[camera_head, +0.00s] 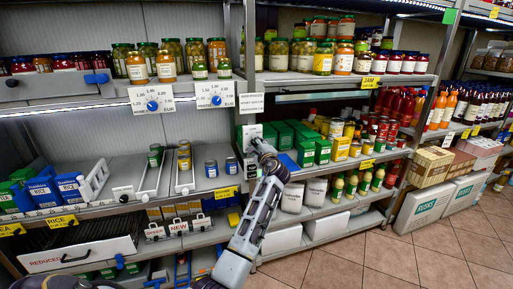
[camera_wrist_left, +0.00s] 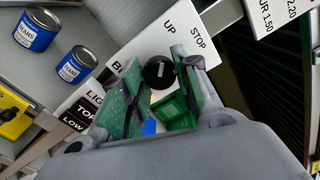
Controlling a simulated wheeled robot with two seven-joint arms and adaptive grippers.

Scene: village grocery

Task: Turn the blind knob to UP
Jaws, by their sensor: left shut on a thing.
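The blind knob (camera_wrist_left: 158,73) is black and round with a short white mark, on a white label plate (camera_wrist_left: 150,45) reading UP and STOP, with a word partly hidden by a finger. The white mark stands nearly upright in the left wrist view, roughly toward UP; its exact setting is hard to tell. My left gripper (camera_wrist_left: 160,82) is shut on the knob, with a green-padded finger on each side. In the head view my left gripper (camera_head: 262,147) is at the shelf post and covers the knob. My right gripper is not in view.
Blue bean cans (camera_wrist_left: 37,30) stand on the shelf beside the plate. A second label strip (camera_wrist_left: 82,110) lies below it. Green boxes (camera_head: 307,150) stand close right of my gripper. Two blue dials (camera_head: 152,105) are at upper left. Floor (camera_head: 370,255) is clear at right.

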